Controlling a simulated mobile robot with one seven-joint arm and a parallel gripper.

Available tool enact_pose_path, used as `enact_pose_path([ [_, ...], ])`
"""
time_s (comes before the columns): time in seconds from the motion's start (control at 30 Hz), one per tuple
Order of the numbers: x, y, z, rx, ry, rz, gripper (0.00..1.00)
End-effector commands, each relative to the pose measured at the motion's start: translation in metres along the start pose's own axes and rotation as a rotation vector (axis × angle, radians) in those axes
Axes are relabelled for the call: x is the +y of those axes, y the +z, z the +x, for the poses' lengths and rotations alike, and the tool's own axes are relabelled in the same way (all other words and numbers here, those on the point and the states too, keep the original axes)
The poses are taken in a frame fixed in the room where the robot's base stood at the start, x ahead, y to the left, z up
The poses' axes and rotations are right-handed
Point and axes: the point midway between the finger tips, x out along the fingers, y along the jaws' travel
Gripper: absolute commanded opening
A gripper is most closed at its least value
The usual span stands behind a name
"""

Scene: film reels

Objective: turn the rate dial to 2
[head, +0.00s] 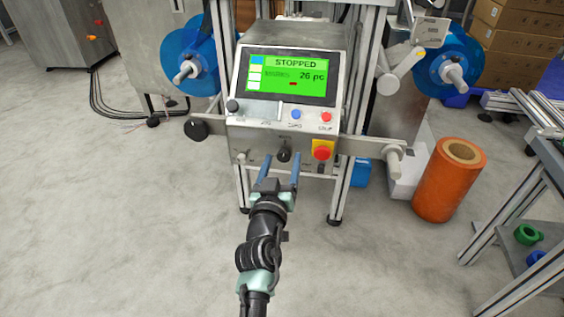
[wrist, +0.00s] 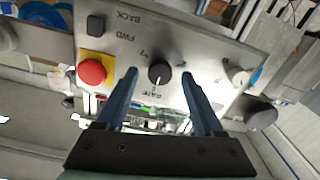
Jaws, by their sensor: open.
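The rate dial (head: 284,155) is a round black knob on the front of the grey machine's control box. In the wrist view the rate dial (wrist: 160,72) has a pale pointer mark toward the bottom of the picture, near the upside-down word RATE. Small marks around it are too small to read surely. My gripper (head: 281,161) is open in front of the box. In the wrist view my gripper (wrist: 159,77) has one blue finger on each side of the dial, with gaps showing; contact is not visible.
A red emergency button (wrist: 92,72) on a yellow plate is beside the left finger in the wrist view. Above the dial, a green screen (head: 288,75) reads STOPPED and 26 pc. An orange roll (head: 447,185) stands at the right. The floor in front is clear.

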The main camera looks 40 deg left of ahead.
Motion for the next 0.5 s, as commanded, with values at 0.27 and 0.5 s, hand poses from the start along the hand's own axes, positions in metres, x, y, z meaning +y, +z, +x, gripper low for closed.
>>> enact_pose_path([
  [0.27,-0.0003,-0.0003,0.0051,0.000,-0.001,0.000,0.69],
  [0.5,-0.0001,-0.0003,0.0049,0.000,0.000,0.000,0.46],
])
